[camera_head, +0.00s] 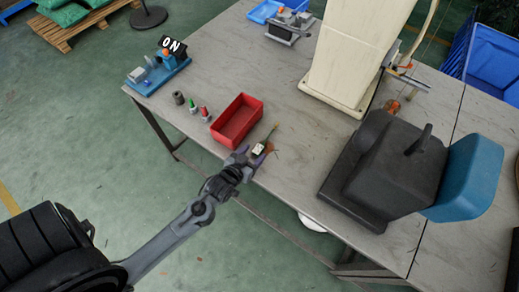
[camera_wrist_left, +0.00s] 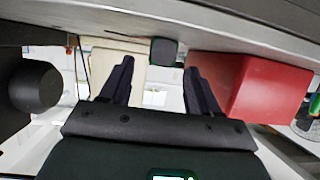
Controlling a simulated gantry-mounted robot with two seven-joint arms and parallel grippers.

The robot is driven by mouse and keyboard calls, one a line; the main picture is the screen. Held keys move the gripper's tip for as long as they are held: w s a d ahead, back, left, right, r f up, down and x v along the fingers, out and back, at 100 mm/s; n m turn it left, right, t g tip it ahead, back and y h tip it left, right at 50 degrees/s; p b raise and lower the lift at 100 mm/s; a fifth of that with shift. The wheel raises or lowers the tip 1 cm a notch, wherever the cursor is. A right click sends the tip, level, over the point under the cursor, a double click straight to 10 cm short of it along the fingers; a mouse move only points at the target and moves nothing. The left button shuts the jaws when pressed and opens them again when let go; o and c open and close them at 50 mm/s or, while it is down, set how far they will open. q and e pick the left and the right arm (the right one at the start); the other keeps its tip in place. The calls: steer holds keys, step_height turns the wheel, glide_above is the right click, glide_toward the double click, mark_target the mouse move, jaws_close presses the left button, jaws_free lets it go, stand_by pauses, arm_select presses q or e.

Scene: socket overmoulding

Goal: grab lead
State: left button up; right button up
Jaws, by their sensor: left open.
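A small piece with a pale top and dark sides (camera_head: 258,149) lies near the table's front edge, with a thin strand running up and right from it; this looks like the lead. My left gripper (camera_head: 245,158) is right beside it at the edge, and I cannot tell whether they touch. In the left wrist view my left gripper (camera_wrist_left: 160,68) has its two dark fingers spread with nothing clearly held. A dark square end (camera_wrist_left: 163,50) shows beyond and between the fingertips; I cannot tell if it is the lead. My right gripper is not in view.
A red bin (camera_head: 238,121) stands just behind the gripper; it also shows in the left wrist view (camera_wrist_left: 262,90). Small red and green-topped pieces (camera_head: 193,106) stand left of it. A cream column (camera_head: 345,55) and a dark grey machine (camera_head: 385,168) stand to the right.

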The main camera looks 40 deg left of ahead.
mark_target(258, 149)
arm_select(q)
steer(key=b+x, duration=0.1)
steer(key=x, duration=0.4)
steer(key=shift+r, duration=0.1)
steer(key=c, duration=1.1)
steer(key=shift+o, duration=0.2)
